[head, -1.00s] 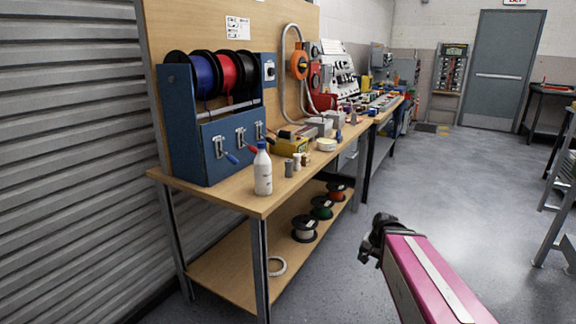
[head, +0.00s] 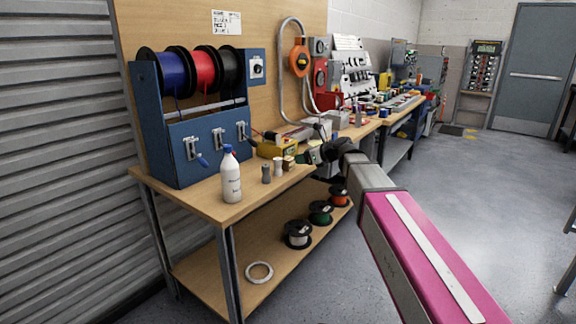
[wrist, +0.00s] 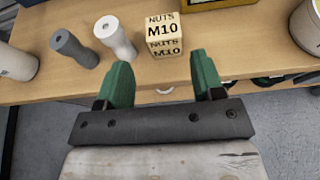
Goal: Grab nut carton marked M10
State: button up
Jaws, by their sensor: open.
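The nut carton marked M10 (wrist: 165,37) is a small tan box with "NUTS M10" in black on its top and front, standing on the wooden bench near its front edge. In the head view the carton (head: 288,163) is small, just left of my gripper (head: 312,157). In the wrist view my gripper (wrist: 160,85) has its two green fingers apart with nothing between them. The carton lies just beyond the fingertips, roughly centred between them, and is not touched.
A white cylinder (wrist: 115,38) stands close left of the carton, with a grey cylinder (wrist: 73,47) beyond it. A white bottle (head: 230,176) stands further left. A yellow box (head: 272,149) is behind. A round whitish item (wrist: 308,27) is at right.

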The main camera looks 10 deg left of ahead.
aim_at(291, 159)
jog(key=x, duration=1)
jog(key=shift+w+f, duration=0.1)
jog(key=shift+w, duration=0.05)
jog(key=c, duration=0.8)
